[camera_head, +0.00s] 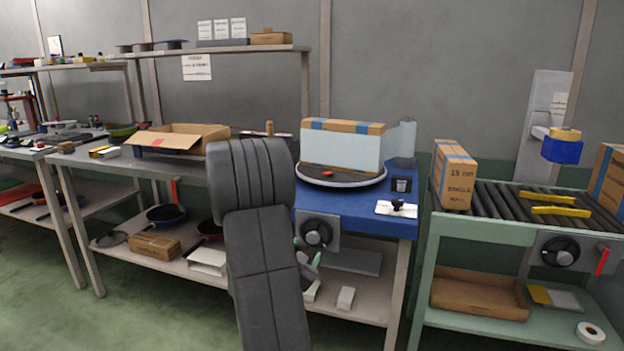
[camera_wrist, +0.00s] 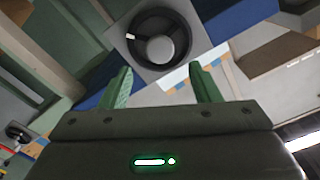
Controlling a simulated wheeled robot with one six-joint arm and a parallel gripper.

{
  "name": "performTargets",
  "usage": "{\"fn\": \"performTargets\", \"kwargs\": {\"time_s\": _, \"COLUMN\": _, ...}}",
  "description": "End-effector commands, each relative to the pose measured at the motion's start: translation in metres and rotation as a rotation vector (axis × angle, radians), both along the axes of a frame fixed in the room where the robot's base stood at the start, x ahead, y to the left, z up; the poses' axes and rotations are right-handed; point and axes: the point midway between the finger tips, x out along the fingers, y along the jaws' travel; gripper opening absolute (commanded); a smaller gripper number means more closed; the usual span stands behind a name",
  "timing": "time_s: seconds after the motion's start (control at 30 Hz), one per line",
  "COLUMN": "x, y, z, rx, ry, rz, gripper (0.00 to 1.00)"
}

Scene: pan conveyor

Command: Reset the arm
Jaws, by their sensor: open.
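My gripper (camera_wrist: 161,88) shows in the wrist view with its two green fingers apart and nothing between them. Beyond the fingers is a round black knob (camera_wrist: 158,45) on a grey plate; the fingers appear short of it, though the gap is hard to judge. In the head view my dark arm stands in front of the blue-topped table, and my gripper (camera_head: 308,262) shows partly, just below the same knob (camera_head: 316,234) on the table's front. The rest of the gripper is hidden behind my arm.
A wrapped box (camera_head: 340,150) stands on a round turntable (camera_head: 335,183) above the knob. At the right is a roller conveyor (camera_head: 500,208) with a carton (camera_head: 454,178) and its own knob (camera_head: 559,251). An open carton (camera_head: 185,138) sits on the left bench. Green floor (camera_head: 150,310) is clear in front.

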Motion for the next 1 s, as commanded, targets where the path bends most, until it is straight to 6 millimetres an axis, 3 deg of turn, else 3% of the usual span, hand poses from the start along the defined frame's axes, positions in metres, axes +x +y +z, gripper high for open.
{"fn": "performTargets", "kwargs": {"time_s": 0.27, "x": 0.055, "y": -0.019, "z": -0.001, "rx": 0.001, "ry": -0.003, "rz": -0.004, "gripper": 0.57}}
{"fn": "performTargets", "kwargs": {"time_s": 1.0, "x": 0.054, "y": -0.016, "z": 0.005, "rx": -0.436, "ry": 0.145, "rz": 0.001, "gripper": 0.57}}
